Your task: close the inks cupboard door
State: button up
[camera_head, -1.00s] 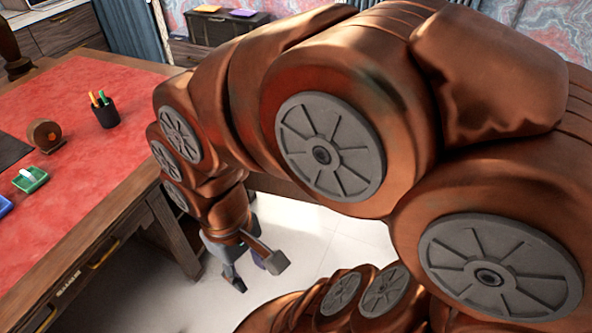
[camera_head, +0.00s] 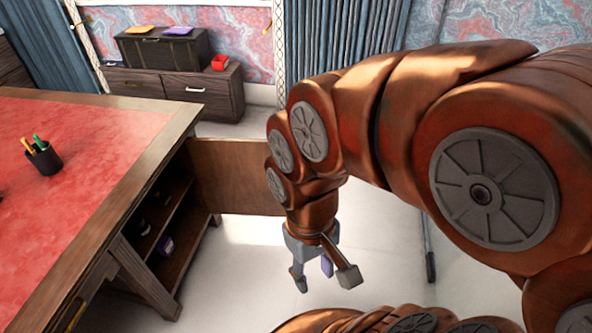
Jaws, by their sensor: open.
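The cupboard door (camera_head: 232,176) is a plain brown wooden panel. It stands wide open, sticking out to the right from the far end of the desk. The open cupboard (camera_head: 164,232) under the desk end shows dark shelves with a few small items, one of them purple (camera_head: 166,245). My gripper (camera_head: 313,276) points down over the pale floor, right of the door's outer part and nearer to me. It is open and holds nothing. My arm hides the area around the door's outer edge, so I cannot tell the exact gap.
The desk (camera_head: 187,118) with red leather top fills the left, bearing a black pen cup (camera_head: 44,160). A low drawer cabinet (camera_head: 222,98) with a dark box (camera_head: 168,50) stands at the back wall. Pale floor (camera_head: 240,270) is clear between desk and gripper.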

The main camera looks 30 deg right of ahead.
aim_at(231, 174)
jog(key=z, duration=1.45)
jog(key=i, duration=4.6)
jog(key=u, duration=4.65)
jog(key=i, duration=1)
jog(key=z, duration=0.15)
